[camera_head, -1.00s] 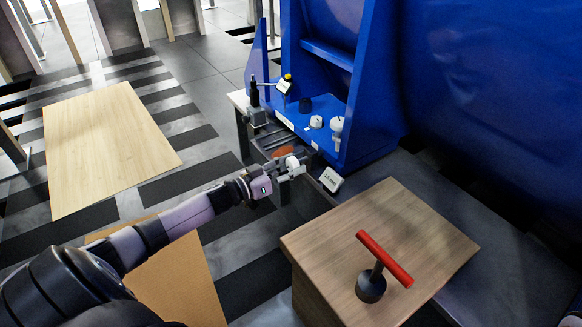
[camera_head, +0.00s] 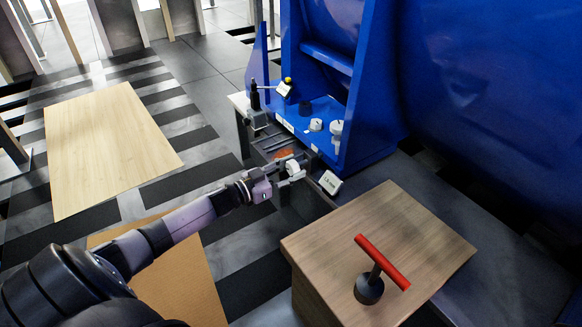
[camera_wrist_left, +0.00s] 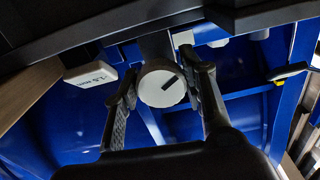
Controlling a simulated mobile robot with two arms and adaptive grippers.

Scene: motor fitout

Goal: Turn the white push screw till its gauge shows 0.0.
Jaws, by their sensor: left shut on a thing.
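The white push screw (camera_wrist_left: 161,86) is a round white knob with a dark line on its face, pointing to the upper right in the left wrist view. It also shows in the head view (camera_head: 293,167) at the near end of a dark metal rail. My left gripper (camera_head: 279,177) is shut on it, with one finger on each side in the wrist view (camera_wrist_left: 160,75). The gauge is a small white box (camera_head: 330,182) beside the screw. In the wrist view its label (camera_wrist_left: 91,76) seems to read about 1.5 mm, with any sign unclear. My right gripper is not in view.
A blue motor frame (camera_head: 373,100) stands behind the screw, with white knobs (camera_head: 316,125) on its foot. A wooden block (camera_head: 415,235) with a red-handled tool (camera_head: 383,262) stands at the right. A pale board (camera_head: 105,145) lies on the open floor at the left.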

